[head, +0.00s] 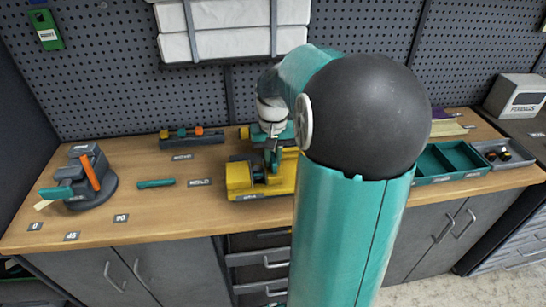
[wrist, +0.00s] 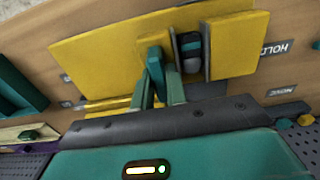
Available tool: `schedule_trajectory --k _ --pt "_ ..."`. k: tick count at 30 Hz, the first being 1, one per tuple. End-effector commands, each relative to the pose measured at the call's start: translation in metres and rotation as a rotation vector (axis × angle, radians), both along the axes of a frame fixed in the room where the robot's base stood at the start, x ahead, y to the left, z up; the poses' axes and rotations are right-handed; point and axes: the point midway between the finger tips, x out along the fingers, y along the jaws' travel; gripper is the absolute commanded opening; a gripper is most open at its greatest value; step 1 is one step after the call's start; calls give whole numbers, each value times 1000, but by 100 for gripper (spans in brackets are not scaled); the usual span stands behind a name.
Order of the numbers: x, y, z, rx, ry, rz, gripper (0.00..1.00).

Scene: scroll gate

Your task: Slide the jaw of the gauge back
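The yellow gauge (head: 240,181) sits on the wooden bench in the middle of the head view. In the wrist view its yellow body (wrist: 95,55) fills the upper part, with a dark slot and a grey and dark piece (wrist: 191,50) in it. A teal upright piece (wrist: 154,58), which looks like the jaw's tab, stands beside the slot. My gripper (wrist: 158,82) reaches down to the gauge, with its teal fingers at this piece. It also shows over the gauge in the head view (head: 271,158). I cannot tell whether the fingers press on the piece.
On the bench to the left are a teal bar (head: 156,183) and a grey device with an orange handle (head: 90,172). A dark rack with small coloured parts (head: 191,138) stands behind. A teal tray (head: 450,161) is at the right. The pegboard closes off the back.

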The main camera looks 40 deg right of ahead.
Motion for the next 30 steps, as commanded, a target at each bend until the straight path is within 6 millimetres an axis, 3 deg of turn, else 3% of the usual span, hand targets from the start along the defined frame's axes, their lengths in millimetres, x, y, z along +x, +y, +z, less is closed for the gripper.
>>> schedule_trajectory --k 5,16,26,27,30 --pt "-2 -3 0 0 0 -1 0" --pt "-37 -54 1 -1 1 -2 0" --pt "-41 -60 1 -4 1 -2 0" --pt "-41 -60 1 -4 1 -2 18" --pt "-41 -60 1 -4 1 -3 36"
